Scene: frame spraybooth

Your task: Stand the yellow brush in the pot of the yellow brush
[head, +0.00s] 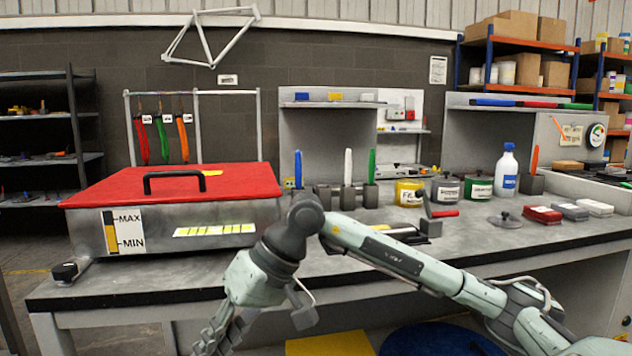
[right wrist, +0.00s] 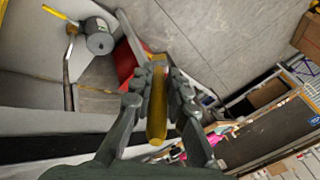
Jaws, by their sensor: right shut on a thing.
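My right gripper (right wrist: 159,82) is shut on the yellow brush (right wrist: 157,128), a thick yellow-orange stick held between the fingers in the right wrist view. In the head view my right arm reaches in from the right and bends down; its gripper (head: 215,338) is at the lower left edge, in front of the bench, and the brush cannot be made out there. A dark pot (head: 323,197) with no brush visible in it stands on the bench between the pots of the blue brush (head: 298,170) and the white brush (head: 348,166). I cannot read its colour mark. My left gripper is out of view.
A metal tank with a red lid (head: 230,185) fills the bench's left side. The bench front (head: 165,275) is mostly clear.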

